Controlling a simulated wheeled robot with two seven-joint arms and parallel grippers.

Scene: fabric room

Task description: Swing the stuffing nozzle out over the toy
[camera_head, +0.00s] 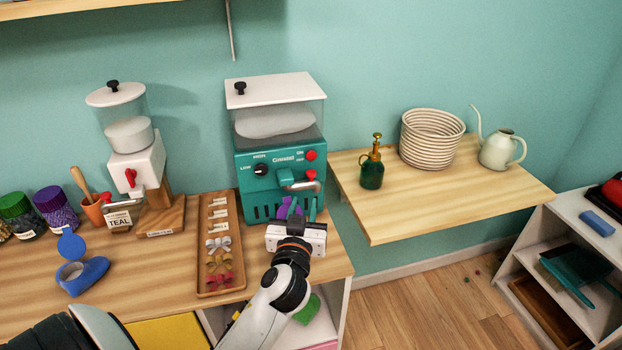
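The teal stuffing machine (275,170) stands against the wall at the back of the wooden counter, with white stuffing in its clear hopper. Its metal nozzle (301,186) sticks out low on the front right, beside a red knob. A small purple object (289,207), perhaps the toy, is just below the nozzle, at the machine's front. My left gripper (298,214) is right in front of the machine, below the nozzle and against or very near the purple object. Its fingers are small and partly hidden, so I cannot tell whether they hold it. My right gripper is out of view.
A wooden tray (220,285) with several small bows lies left of the gripper. A wall shelf (440,208) with a green bottle, basket and watering can is at right.

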